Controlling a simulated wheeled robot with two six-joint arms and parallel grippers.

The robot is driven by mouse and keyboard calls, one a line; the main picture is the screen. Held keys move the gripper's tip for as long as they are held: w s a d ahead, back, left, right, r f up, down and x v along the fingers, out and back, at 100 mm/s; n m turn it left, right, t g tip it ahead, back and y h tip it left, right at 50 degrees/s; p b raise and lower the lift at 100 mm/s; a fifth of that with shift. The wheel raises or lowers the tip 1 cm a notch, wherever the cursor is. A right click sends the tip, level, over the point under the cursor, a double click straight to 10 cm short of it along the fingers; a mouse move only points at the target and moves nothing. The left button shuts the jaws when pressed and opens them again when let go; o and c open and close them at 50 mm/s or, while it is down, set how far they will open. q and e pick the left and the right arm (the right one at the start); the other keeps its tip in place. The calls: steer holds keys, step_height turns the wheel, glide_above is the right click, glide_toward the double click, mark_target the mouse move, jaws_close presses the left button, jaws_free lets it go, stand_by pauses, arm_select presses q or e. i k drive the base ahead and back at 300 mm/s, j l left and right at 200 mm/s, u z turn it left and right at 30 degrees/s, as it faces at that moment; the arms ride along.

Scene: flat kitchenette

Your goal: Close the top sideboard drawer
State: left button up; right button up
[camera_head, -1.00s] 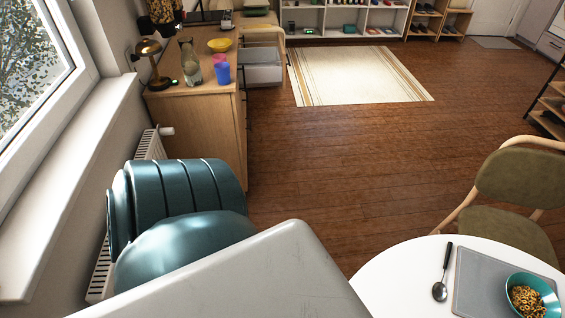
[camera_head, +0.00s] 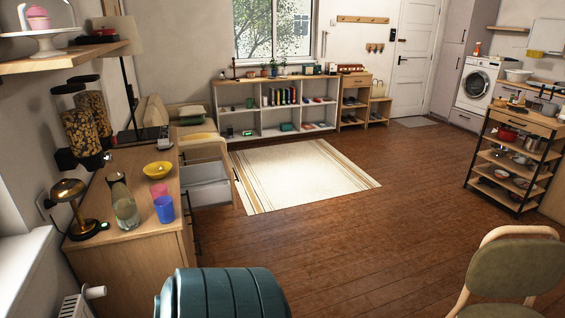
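The wooden sideboard (camera_head: 135,262) stands at the left, its top holding several items. A drawer (camera_head: 208,188) near its top at the far end is pulled out to the right, over the floor. I see its pale grey side and its thin wooden front edge with a dark handle. How far it is out of the sideboard I cannot measure, but it clearly stands open. Neither of my grippers is in view.
On the sideboard stand a brass lamp (camera_head: 70,205), a glass bottle (camera_head: 124,208), a yellow bowl (camera_head: 158,170) and a blue cup (camera_head: 164,208). Wooden floor (camera_head: 310,240) to the right is clear.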

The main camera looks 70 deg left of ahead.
mark_target(211, 185)
steer(key=i+j+z, duration=0.1)
steer(key=j+z, duration=0.25)
steer(key=j, duration=0.3)
steer(key=j+z, duration=0.4)
steer(key=j, duration=0.25)
steer(key=j+z, duration=0.35)
steer(key=j, duration=0.3)
steer(key=k+j+z, duration=0.15)
steer(key=j+z, duration=0.2)
steer(key=j, duration=0.25)
steer(key=j+z, duration=0.45)
steer(key=j, duration=0.6)
steer(key=j+u, duration=0.1)
steer(key=u, duration=1.25)
steer(key=i+u, duration=0.1)
steer(key=u, duration=0.55)
steer(key=i+u, duration=0.1)
steer(key=u, duration=1.25)
steer(key=i+l+u, duration=0.1)
steer(key=u, duration=1.25)
steer(key=l+u, duration=0.15)
steer(key=u, duration=0.55)
